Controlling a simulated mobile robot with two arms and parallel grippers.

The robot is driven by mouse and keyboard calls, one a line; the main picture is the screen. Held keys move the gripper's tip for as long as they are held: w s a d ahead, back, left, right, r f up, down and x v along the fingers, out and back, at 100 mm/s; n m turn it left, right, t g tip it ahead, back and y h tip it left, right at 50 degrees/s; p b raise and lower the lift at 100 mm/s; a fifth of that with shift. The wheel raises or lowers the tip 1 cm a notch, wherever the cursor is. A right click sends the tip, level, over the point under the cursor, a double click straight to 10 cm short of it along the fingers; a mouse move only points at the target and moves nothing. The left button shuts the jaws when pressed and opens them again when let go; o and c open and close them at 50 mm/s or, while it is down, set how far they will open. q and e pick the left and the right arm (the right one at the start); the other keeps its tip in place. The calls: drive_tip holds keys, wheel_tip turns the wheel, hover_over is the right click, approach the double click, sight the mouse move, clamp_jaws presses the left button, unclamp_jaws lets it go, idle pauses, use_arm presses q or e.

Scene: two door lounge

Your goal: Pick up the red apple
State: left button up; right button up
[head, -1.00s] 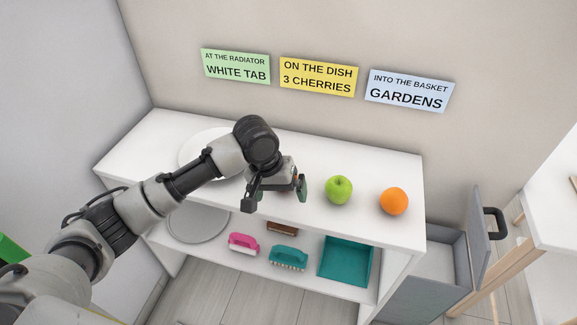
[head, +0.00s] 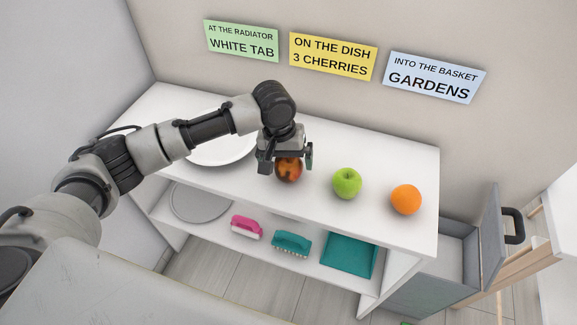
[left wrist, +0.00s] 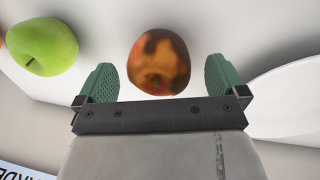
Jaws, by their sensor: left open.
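A red apple with dark brown and orange patches (head: 289,169) sits on the white shelf top, partly hidden by my left gripper in the head view. My left gripper (head: 287,163) is open just above and behind it. In the left wrist view the apple (left wrist: 159,62) lies between and slightly beyond the two green finger pads of the gripper (left wrist: 162,82), with clear gaps on both sides. I see no contact. My right gripper is not in view.
A green apple (head: 346,183) and an orange (head: 405,199) stand to the right on the shelf top. A white plate (head: 222,151) lies to the left. Signs hang on the wall.

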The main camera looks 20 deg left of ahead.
sight(286, 160)
use_arm(q)
wheel_tip(286, 160, down, 2)
drive_tip(key=shift+d+f, duration=0.15)
drive_tip(key=shift+f, duration=0.45)
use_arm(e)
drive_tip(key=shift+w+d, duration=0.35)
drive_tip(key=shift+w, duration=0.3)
use_arm(q)
drive_tip(key=shift+c, duration=0.5)
drive_tip(key=shift+r, duration=0.1)
drive_tip(key=c, duration=1)
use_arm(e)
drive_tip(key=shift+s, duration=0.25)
